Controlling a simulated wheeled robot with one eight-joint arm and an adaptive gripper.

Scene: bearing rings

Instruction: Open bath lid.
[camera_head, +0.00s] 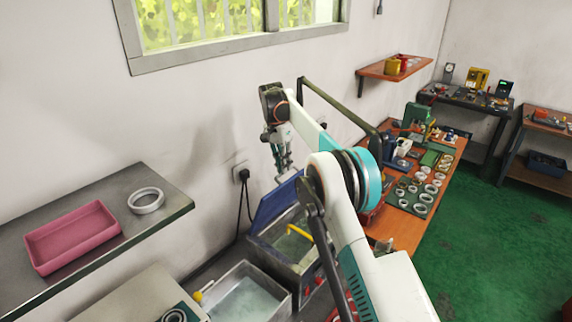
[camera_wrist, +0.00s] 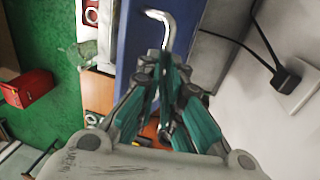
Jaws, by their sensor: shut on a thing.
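The bath (camera_head: 283,268) is a metal tank in the head view, with a yellow bar and liquid visible inside. Its blue lid (camera_head: 268,206) stands raised and tilted at the wall side, so the tank's top is uncovered. My gripper (camera_head: 284,173) is at the lid's upper edge. In the wrist view, the blue lid (camera_wrist: 128,40) carries a pale bent metal handle (camera_wrist: 168,32). My gripper's fingers (camera_wrist: 163,62) are closed together on the handle's near end, which they hide.
An open basin (camera_head: 250,298) with pale liquid stands nearer. A grey shelf at left (camera_head: 170,187) holds a pink tray (camera_head: 72,238) and a ring (camera_head: 146,200). A wall socket with plug (camera_head: 241,172) is close by the lid. The orange bench (camera_head: 408,235) holds several rings.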

